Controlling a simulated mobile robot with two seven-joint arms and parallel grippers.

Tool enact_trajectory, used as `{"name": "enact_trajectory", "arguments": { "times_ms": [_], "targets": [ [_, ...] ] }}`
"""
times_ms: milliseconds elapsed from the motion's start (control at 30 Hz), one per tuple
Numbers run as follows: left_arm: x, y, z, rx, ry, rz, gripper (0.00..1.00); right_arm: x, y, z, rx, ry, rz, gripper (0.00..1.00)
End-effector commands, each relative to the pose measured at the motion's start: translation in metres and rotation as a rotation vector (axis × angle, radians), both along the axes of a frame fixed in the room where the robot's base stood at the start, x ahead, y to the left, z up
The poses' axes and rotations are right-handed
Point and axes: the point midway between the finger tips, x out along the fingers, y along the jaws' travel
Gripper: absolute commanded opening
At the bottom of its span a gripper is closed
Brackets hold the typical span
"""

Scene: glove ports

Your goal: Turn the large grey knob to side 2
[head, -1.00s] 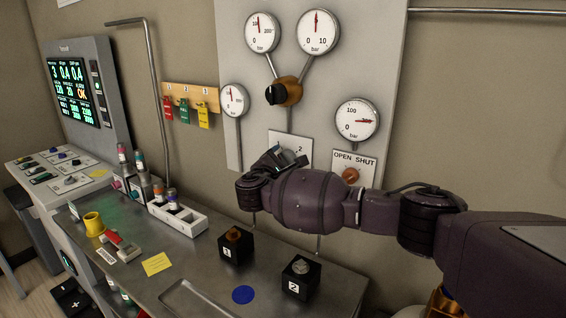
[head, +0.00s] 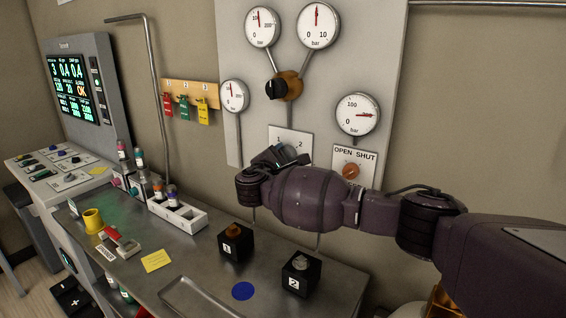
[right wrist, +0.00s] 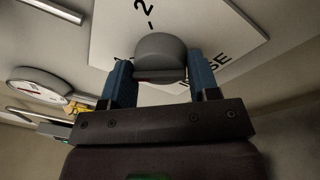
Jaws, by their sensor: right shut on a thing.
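The large grey knob (right wrist: 160,52) shows in the right wrist view between the two blue fingers of my right gripper (right wrist: 160,70). The gripper is shut on it. The knob sits on a white plate (right wrist: 105,30) with a "2" above it and a "1" partly behind the left finger. I cannot tell which mark the knob points to. In the head view my right gripper (head: 280,155) is at the lower part of the plate (head: 290,137) marked 1 and 2, and it hides the knob. My left gripper is not in view.
Right of the gripper is the OPEN SHUT plate with an orange knob (head: 351,171). Above are several gauges and a brass valve with a black handle (head: 277,89). Below, black blocks 1 (head: 235,242) and 2 (head: 299,273) stand on the metal bench (head: 215,262).

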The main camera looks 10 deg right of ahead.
Motion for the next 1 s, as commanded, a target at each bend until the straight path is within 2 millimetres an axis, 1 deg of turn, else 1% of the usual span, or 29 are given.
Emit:
{"name": "enact_trajectory", "arguments": {
  "times_ms": [33, 167, 467, 667, 1000],
  "targets": [
    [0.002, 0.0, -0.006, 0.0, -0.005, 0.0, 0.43, -0.001, 0.0, -0.007, 0.023, -0.019, 0.0, 0.32],
    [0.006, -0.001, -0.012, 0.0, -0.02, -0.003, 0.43, -0.001, 0.0, -0.009, 0.094, -0.088, -0.001, 0.32],
    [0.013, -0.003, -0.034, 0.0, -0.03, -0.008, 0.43, 0.0, 0.002, -0.012, 0.294, -0.284, -0.001, 0.32],
    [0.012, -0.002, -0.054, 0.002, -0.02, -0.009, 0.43, 0.001, 0.002, -0.013, 0.428, -0.418, -0.002, 0.32],
    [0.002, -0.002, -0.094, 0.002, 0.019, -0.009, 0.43, 0.002, 0.003, -0.015, 0.656, -0.644, -0.005, 0.32]
  ]
}}
